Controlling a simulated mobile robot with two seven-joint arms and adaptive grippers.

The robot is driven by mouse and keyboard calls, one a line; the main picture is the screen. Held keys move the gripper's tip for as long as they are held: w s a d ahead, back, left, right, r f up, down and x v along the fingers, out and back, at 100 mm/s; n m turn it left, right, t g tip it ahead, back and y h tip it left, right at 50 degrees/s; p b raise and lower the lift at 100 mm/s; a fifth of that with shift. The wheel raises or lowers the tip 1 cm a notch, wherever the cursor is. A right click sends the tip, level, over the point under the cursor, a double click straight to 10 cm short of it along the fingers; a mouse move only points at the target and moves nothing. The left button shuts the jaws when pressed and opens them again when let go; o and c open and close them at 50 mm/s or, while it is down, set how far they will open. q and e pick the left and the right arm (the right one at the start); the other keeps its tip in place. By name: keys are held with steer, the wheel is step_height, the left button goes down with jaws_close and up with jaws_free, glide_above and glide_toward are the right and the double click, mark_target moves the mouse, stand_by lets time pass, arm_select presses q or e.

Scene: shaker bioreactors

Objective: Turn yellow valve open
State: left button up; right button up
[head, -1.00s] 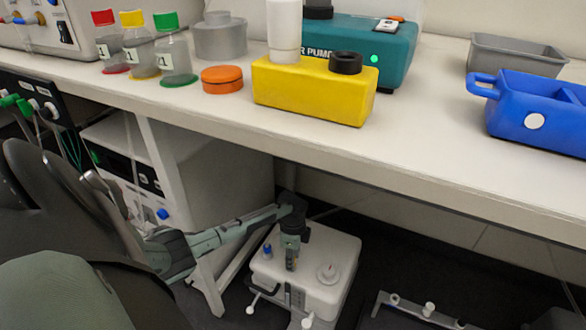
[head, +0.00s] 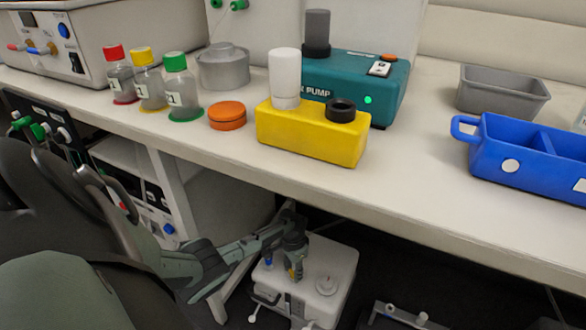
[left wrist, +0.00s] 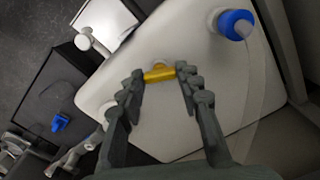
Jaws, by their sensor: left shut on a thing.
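The yellow valve (left wrist: 159,74) is a small bar-shaped handle on top of a white container (head: 338,268) on the floor under the bench. My left gripper (head: 293,272) reaches down onto the container from the left. In the left wrist view its fingers (left wrist: 160,75) are closed on the two ends of the yellow handle, which lies nearly level across between them. In the head view the fingers mostly hide the handle. My right gripper is not in view.
The bench (head: 420,200) overhangs my left arm. It holds a yellow block (head: 310,135), a teal pump (head: 385,95) and a blue bin (head: 495,160).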

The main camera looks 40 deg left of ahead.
arm_select(q)
steer(key=n, duration=0.2)
steer(key=shift+n+p, duration=0.4)
steer(key=shift+n, duration=1.4)
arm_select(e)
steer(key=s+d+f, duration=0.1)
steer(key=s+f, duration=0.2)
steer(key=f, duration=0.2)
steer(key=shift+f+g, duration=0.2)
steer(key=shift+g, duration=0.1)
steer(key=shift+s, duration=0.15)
arm_select(q)
steer(key=o, duration=1.2)
steer(key=shift+c, duration=0.2)
steer(key=shift+r, duration=0.1)
step_height(320, 180, up, 12)
